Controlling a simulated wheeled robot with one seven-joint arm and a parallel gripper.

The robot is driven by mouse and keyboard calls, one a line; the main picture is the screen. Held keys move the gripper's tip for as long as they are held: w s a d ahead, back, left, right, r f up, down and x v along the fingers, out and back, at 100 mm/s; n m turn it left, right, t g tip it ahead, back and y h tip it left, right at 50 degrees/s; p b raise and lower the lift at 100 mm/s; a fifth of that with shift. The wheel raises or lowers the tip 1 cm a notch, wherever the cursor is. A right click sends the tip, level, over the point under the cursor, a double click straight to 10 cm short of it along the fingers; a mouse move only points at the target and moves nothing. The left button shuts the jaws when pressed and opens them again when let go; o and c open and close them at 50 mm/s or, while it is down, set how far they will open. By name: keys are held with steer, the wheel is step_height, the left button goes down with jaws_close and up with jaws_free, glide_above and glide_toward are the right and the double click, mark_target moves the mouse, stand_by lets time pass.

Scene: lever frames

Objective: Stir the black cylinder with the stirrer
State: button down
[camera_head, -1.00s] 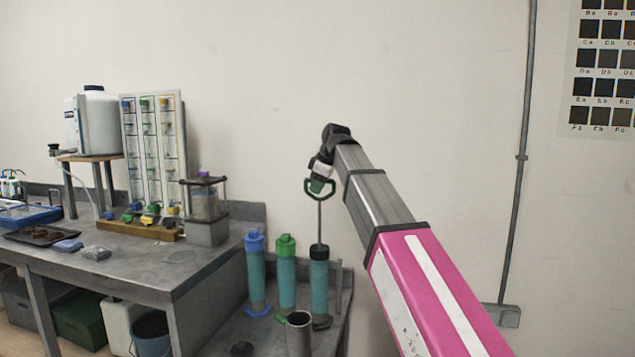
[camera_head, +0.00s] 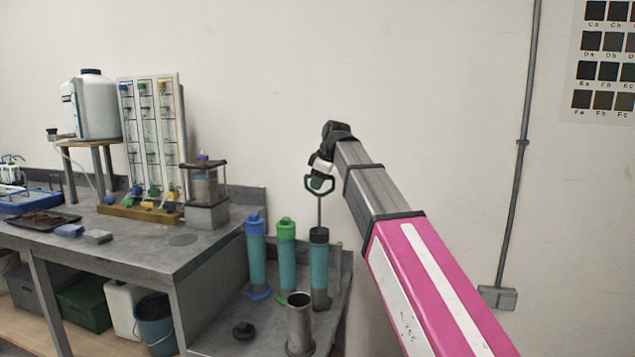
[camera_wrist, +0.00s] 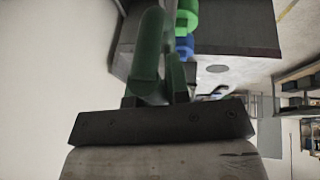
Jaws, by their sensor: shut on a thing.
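The black cylinder (camera_head: 319,236) stands upright in the head view, a teal tube with a black top, rightmost of three on the low bench. The stirrer (camera_head: 319,208) has a green loop handle and a thin grey rod. The rod hangs upright and its lower part goes into the black top, so its end is hidden. My gripper (camera_head: 321,170) is shut on the handle, above the cylinder. In the wrist view the green handle (camera_wrist: 148,60) shows close up; the black cylinder cannot be made out there.
A green-topped cylinder (camera_head: 287,230) and a blue-topped cylinder (camera_head: 255,225) stand left of the black one. The taller workbench (camera_head: 150,250) is at left. Bare wall lies behind.

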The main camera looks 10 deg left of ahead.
mark_target(320, 197)
steer(key=shift+f, duration=3.75)
steer(key=shift+r, duration=0.15)
steer(key=shift+r, duration=3.65)
steer(key=shift+r, duration=2.9)
steer(key=shift+f, duration=0.15)
